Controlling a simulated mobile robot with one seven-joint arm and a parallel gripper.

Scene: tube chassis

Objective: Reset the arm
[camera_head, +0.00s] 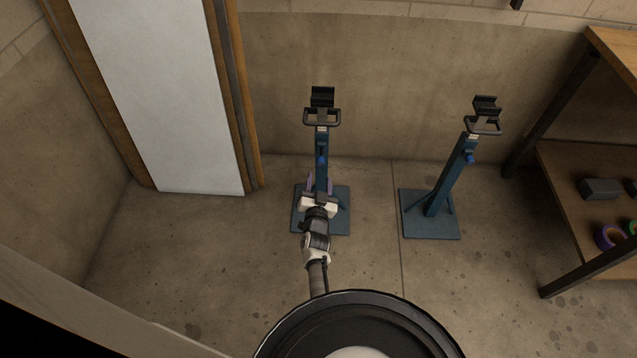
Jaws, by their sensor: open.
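My gripper (321,186) is at the end of my arm, which reaches forward from the bottom middle of the head view. Its two pale purple fingers are spread apart, and I see nothing held between them. The fingers appear in front of the lower post of a blue stand (322,142), one on each side of it in the picture. I cannot tell whether they touch the post. The white gripper body hides part of the stand's foot and square base plate (339,222). The stand has a black cradle and a handle bar on top.
A second blue stand (447,184) stands to the right on its own base plate. A wooden shelf unit (563,163) at the right edge holds a dark grey block (600,189) and a purple ring (608,236). A white door (165,95) is at back left. Floor is clear between.

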